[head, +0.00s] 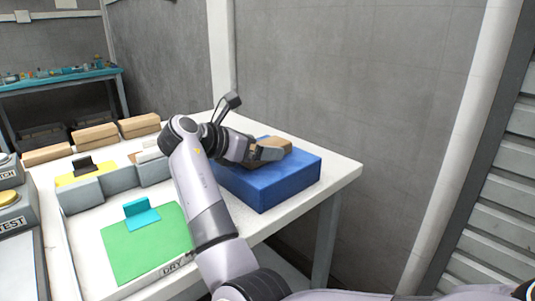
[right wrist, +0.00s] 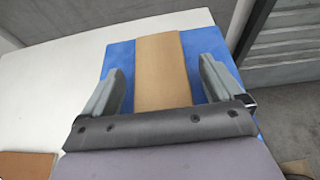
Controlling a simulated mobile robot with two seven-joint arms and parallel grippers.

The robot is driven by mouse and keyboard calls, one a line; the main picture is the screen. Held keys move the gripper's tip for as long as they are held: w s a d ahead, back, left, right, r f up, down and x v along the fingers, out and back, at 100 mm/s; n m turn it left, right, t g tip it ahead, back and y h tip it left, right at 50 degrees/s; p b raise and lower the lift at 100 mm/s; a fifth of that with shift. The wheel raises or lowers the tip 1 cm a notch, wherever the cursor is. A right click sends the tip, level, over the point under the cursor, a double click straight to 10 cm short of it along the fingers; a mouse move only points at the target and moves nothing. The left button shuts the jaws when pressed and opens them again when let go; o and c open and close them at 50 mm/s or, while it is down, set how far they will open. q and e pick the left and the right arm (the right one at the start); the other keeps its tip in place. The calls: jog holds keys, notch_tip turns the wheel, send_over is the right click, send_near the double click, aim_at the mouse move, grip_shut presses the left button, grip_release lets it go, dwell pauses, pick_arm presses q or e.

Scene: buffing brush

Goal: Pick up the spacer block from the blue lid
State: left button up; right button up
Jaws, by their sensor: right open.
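The spacer block (head: 283,143) is a tan, wood-coloured block lying on top of the blue lid (head: 288,178), near the right end of the white table. My right gripper (head: 266,153) is at the block and partly hides it in the head view. In the right wrist view the gripper (right wrist: 160,84) is open, with one finger on each side of the block (right wrist: 160,62). Strips of blue lid (right wrist: 122,58) show between block and fingers, and the block's near end is hidden behind the gripper body. My left gripper is not in view.
A green mat (head: 138,254) with a teal piece (head: 141,215) lies left of my arm. Grey bins (head: 82,196) and several tan boxes (head: 95,136) stand behind it. The wall (head: 340,90) is close behind the table (head: 337,173).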

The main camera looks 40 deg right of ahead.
jog(key=c, duration=1.1)
jog(key=shift+r, duration=0.15)
